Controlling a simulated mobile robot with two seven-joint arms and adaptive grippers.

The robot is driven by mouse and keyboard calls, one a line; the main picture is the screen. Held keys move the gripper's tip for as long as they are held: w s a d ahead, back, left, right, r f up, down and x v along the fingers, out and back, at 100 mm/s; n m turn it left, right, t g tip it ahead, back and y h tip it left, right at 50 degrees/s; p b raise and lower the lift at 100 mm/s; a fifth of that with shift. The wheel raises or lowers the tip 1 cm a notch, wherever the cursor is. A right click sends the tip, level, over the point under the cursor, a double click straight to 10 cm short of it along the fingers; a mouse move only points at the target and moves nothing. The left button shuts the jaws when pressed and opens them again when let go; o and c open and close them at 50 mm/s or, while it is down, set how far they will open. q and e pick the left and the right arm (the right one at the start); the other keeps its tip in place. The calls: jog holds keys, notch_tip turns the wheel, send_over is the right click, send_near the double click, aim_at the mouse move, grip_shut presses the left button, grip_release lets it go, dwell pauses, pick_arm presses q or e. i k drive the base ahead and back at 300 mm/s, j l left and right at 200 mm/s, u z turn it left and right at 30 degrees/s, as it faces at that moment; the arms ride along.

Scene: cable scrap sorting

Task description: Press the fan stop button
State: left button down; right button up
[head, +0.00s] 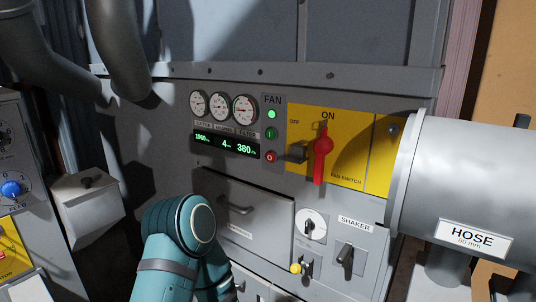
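The fan stop button (270,157) is a small round red button marked O, at the bottom of the FAN column in the head view. Above it are a green button (271,133) marked I and a lit green lamp (272,114). Nothing covers the red button. One of my teal arms rises from the bottom edge, left of centre, below the buttons; its gripper is out of sight. The other gripper does not show either.
Right of the buttons, a dark block (293,153) and a red switch lever (322,155) stand out from a yellow plate (353,145). A large grey hose pipe (470,175) juts out at right. Gauges (221,107) and a green-lit display (226,144) are at left. A drawer (243,215) is below.

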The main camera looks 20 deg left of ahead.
aim_at(270, 156)
jog(key=i+j+z, duration=0.2)
jog(key=j, duration=0.5)
jog(key=j+z, duration=0.2)
jog(key=j, duration=0.5)
